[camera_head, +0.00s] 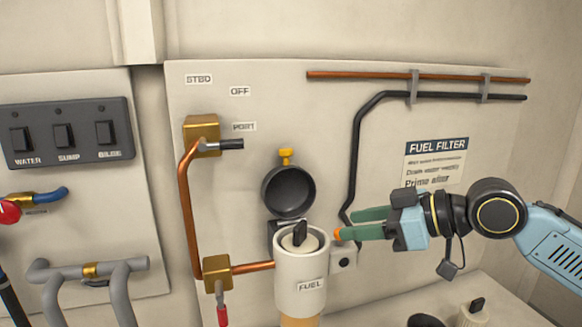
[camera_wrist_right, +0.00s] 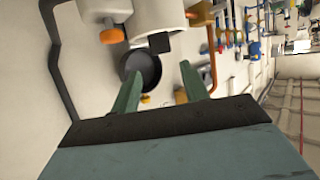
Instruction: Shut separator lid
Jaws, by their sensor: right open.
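The separator is a white cylinder (camera_head: 299,277) labelled FUEL, with a black-handled insert (camera_head: 300,235) in its open top. Its round dark lid (camera_head: 288,190) stands raised behind the top, hollow side facing out, with a yellow knob (camera_head: 285,156) above. My right gripper (camera_head: 346,224) is open and empty, just right of the separator's top, and lower than the lid. In the right wrist view the lid (camera_wrist_right: 148,66) shows beyond and between the open fingers. My left gripper is out of view.
A copper pipe (camera_head: 186,215) with brass valves runs left of the separator. A black pipe (camera_head: 357,150) runs down the panel behind my right gripper. A switch panel (camera_head: 68,132) is at the left. A black-handled white part (camera_head: 474,313) stands at the lower right.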

